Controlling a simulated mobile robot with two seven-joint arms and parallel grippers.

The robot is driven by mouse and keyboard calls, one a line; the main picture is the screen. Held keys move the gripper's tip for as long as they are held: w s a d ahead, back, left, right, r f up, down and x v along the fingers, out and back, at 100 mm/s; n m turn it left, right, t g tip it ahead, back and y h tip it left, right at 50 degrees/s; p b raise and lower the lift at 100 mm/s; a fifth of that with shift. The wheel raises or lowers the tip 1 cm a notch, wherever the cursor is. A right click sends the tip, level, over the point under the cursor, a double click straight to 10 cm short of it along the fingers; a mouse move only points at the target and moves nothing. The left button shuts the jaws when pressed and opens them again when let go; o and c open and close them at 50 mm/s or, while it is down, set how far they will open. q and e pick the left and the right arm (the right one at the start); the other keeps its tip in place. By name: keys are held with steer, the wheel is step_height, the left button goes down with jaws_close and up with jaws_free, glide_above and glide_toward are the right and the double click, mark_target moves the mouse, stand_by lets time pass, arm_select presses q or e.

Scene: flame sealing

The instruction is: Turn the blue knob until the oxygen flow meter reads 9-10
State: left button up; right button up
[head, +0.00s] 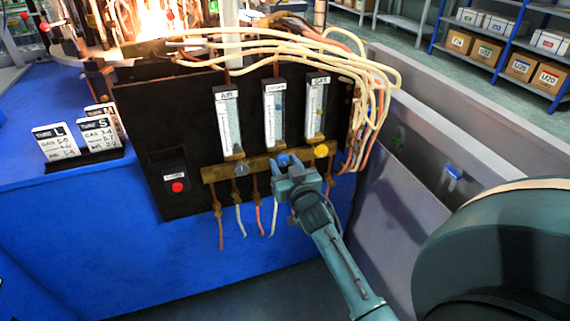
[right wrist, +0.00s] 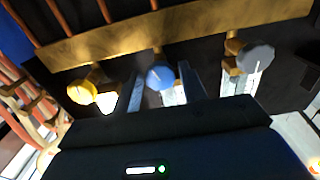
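The blue knob (head: 283,160) sits on the brass bar below the middle flow meter (head: 274,112), whose label appears to read oxygen. Its scale is too small to read. My right gripper (head: 293,174) is at the knob, reaching up from below right. In the right wrist view the blue knob (right wrist: 160,77), with a white line on its face, lies between my two fingers (right wrist: 161,72). The fingers are open, with a gap visible on both sides of the knob. My left gripper is not in view.
A grey knob (head: 240,170) and a yellow knob (head: 321,150) flank the blue one closely on the brass bar (head: 218,174). A red button (head: 177,187) is on the black panel's left. Tubes hang below; pale hoses (head: 370,75) loop at right. Label cards (head: 62,141) stand left.

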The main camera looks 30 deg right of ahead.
steer(key=c, duration=0.7)
steer(key=shift+o, duration=0.2)
steer(key=shift+r+n+p, duration=0.15)
steer(key=shift+n+p, duration=0.35)
steer(key=shift+n, duration=0.4)
steer(key=o, duration=0.9)
steer(key=shift+o, duration=0.2)
steer(key=shift+s, duration=0.1)
